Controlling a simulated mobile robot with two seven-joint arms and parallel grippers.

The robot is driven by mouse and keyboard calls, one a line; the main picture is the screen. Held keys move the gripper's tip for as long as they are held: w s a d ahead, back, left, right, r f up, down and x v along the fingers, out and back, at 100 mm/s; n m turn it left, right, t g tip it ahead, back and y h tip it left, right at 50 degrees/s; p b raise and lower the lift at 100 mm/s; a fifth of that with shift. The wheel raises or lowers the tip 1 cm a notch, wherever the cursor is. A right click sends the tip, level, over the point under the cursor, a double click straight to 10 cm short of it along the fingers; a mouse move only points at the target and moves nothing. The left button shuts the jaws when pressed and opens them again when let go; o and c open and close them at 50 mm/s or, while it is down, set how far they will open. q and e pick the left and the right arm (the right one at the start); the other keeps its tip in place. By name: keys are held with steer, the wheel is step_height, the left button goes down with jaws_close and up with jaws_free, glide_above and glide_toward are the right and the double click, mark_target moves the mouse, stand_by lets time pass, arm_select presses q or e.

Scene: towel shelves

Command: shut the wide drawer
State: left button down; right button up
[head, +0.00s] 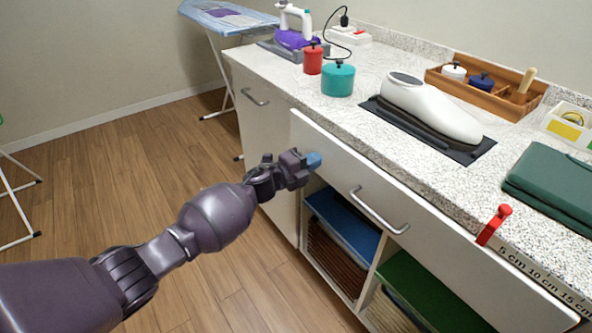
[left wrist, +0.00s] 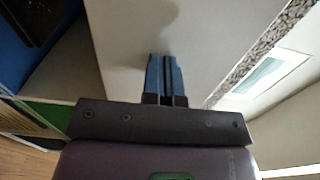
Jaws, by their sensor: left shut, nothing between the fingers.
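The wide drawer (head: 340,168) has a long white front under the speckled countertop, with a bar handle (head: 378,212) near its middle. Its left end seems to stand out a little from the cabinet; how far is hard to tell. My left gripper (head: 314,160) is shut and empty, its blue fingertips at the left part of the drawer front, left of the handle. In the left wrist view the shut blue fingers (left wrist: 165,78) point at the pale drawer front (left wrist: 205,45), touching or very close; I cannot tell which. My right gripper is out of view.
A narrow cabinet door (head: 262,118) is to the left. The wooden floor at left has free room.

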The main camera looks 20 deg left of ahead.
mark_target(324, 154)
arm_select(q)
steer(key=x, duration=0.3)
steer(key=shift+w+d+f+b, duration=0.1)
steer(key=shift+d+f+b, duration=0.05)
steer(key=shift+b, duration=0.2)
steer(key=shift+w+d, duration=0.1)
steer(key=shift+w, duration=0.1)
steer(key=shift+r, duration=0.4)
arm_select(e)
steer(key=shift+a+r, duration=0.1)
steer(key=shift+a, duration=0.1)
